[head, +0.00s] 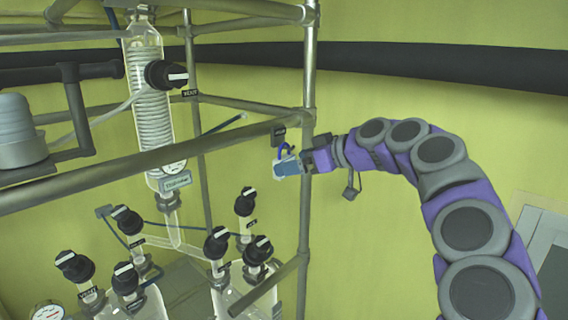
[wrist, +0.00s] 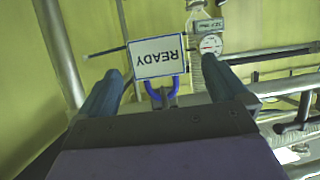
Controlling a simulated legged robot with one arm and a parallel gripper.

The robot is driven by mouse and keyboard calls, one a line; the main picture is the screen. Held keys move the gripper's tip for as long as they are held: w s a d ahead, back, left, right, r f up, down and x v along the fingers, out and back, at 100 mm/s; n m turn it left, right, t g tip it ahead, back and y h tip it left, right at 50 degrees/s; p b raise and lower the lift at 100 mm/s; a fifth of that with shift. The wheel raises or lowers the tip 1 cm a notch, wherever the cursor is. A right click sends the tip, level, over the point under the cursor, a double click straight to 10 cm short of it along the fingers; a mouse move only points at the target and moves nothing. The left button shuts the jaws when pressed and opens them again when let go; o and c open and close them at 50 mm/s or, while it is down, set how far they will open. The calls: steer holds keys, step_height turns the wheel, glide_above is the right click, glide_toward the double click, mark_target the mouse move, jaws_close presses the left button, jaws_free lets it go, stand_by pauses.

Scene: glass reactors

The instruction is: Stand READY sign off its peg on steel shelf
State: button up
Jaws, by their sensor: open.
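The READY sign (wrist: 157,57) is a white plate with a blue border and a blue loop (wrist: 178,90). Its lettering is upside down in the wrist view. A small grey piece, possibly the peg (wrist: 157,97), shows at the loop; whether the loop is around it is unclear. My gripper (wrist: 162,68) is open, with one finger on each side of the sign and gaps visible between. In the head view my gripper (head: 288,167) is beside the upright frame post, with the blue loop (head: 282,150) just above its fingers. The steel shelf cannot be made out clearly.
A steel pipe frame (head: 306,110) stands close to my gripper, with a long rail (head: 120,165) crossing leftward. A glass coil condenser (head: 153,110) and several black-knobbed valves (head: 217,243) are left of it. A pressure gauge (wrist: 210,44) shows behind the sign.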

steer(key=p+x, duration=0.1)
steer(key=x, duration=0.3)
steer(key=shift+w+d+f, duration=0.1)
steer(key=shift+w+f, duration=0.1)
steer(key=shift+f, duration=0.05)
steer(key=shift+w+a+f+p, duration=0.2)
steer(key=shift+a+p, duration=0.1)
steer(key=shift+a, duration=0.15)
steer(key=shift+s, duration=0.1)
steer(key=shift+c, duration=0.4)
steer(key=shift+d, duration=0.1)
steer(key=c, duration=1.1)
steer(key=shift+o, duration=0.2)
steer(key=shift+r, duration=0.15)
